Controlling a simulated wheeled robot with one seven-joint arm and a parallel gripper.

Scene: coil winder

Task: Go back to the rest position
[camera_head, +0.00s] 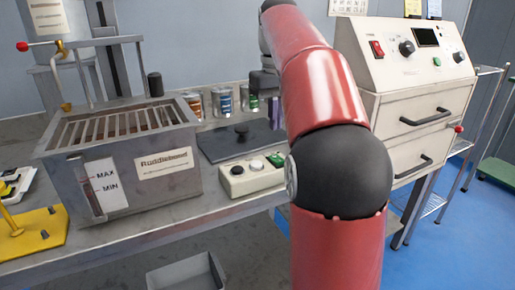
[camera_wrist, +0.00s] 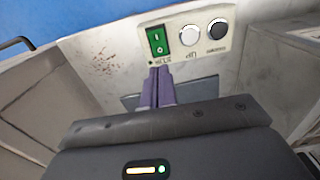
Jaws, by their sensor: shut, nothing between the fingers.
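My gripper (camera_wrist: 160,72) shows in the wrist view with its two purple fingers together and nothing between them. The fingertips appear just below the green rocker switch (camera_wrist: 157,40) of a pale control box (camera_wrist: 110,50); I cannot tell whether they touch it. In the head view the control box (camera_head: 250,181) lies on the bench in front of a dark plate. My red arm passes in front of the bench and hides most of my gripper there.
A grey metal tank (camera_head: 140,205) with a slatted top and MAX/MIN gauge stands left on the bench (camera_head: 110,240). Several small cans (camera_head: 222,102) stand behind. A cream cabinet (camera_head: 420,95) with a red switch is at right. Blue floor is open at lower right.

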